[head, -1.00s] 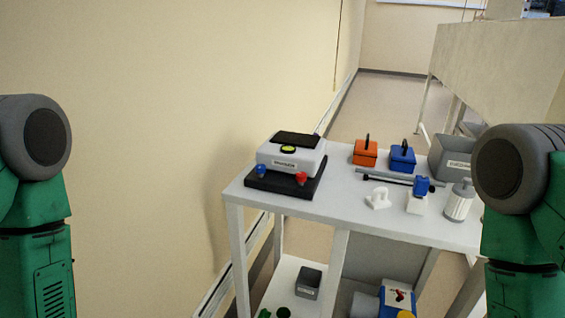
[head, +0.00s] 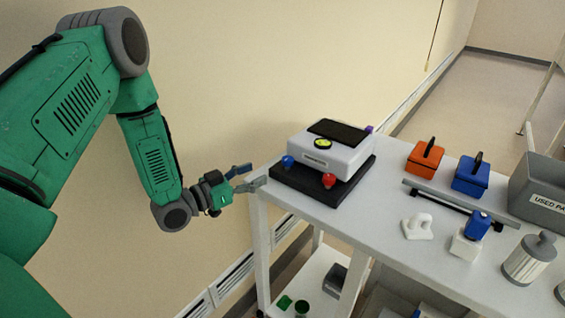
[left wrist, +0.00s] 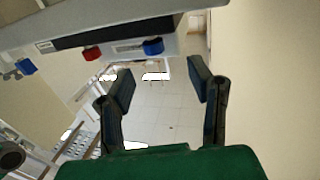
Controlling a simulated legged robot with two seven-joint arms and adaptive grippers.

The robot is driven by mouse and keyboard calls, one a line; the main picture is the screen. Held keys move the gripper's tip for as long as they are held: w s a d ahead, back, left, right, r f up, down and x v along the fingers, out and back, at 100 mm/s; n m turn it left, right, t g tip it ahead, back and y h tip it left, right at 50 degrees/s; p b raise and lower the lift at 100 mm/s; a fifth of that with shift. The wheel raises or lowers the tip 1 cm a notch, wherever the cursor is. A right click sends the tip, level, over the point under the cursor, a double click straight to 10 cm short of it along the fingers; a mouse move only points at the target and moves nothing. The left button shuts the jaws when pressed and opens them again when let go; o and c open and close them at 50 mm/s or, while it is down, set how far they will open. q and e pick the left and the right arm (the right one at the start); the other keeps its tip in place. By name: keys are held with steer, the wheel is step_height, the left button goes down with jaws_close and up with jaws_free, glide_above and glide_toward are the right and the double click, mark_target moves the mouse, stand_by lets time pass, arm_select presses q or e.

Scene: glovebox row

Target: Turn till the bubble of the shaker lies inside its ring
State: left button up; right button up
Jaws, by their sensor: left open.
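The shaker (head: 325,152) is a white box on a black base at the left end of the white table. A yellow-green round level (head: 322,142) is on its top; the bubble is too small to place against its ring. A blue knob (head: 288,161) and a red knob (head: 328,180) are on its front side. My left gripper (head: 256,177) is open and empty at the table's left edge, left of the blue knob and apart from it. In the left wrist view, the blue knob (left wrist: 153,46) shows beyond the open fingers, with the red knob (left wrist: 92,53) further left.
A purple bit (head: 369,129) shows behind the shaker. A wall (head: 230,80) is behind my left arm.

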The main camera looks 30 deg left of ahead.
mark_target(283, 163)
arm_select(q)
steer(key=w+d, duration=0.1)
steer(key=w, duration=0.1)
steer(key=w+d, duration=0.3)
steer(key=w, duration=0.1)
steer(key=shift+w+d+r, duration=0.25)
steer(key=shift+d+r, duration=0.15)
steer(key=shift+w+a, duration=0.1)
steer(key=shift+w, duration=0.3)
steer(key=shift+w+a+f, duration=0.2)
steer(key=shift+w+a, duration=0.05)
steer(key=shift+w+a+f, duration=0.15)
steer(key=shift+a, duration=0.2)
steer(key=shift+w+a+f, duration=0.1)
steer(key=shift+a, duration=0.25)
steer(key=shift+d, duration=0.2)
steer(key=shift+d+r, duration=0.25)
steer(key=shift+d, duration=0.35)
jaws_close()
steer(key=shift+d, duration=0.15)
steer(key=shift+a, duration=0.35)
arm_select(e)
steer(key=shift+w+d+f, duration=0.1)
steer(key=shift+w+d, duration=0.1)
steer(key=shift+d, duration=0.3)
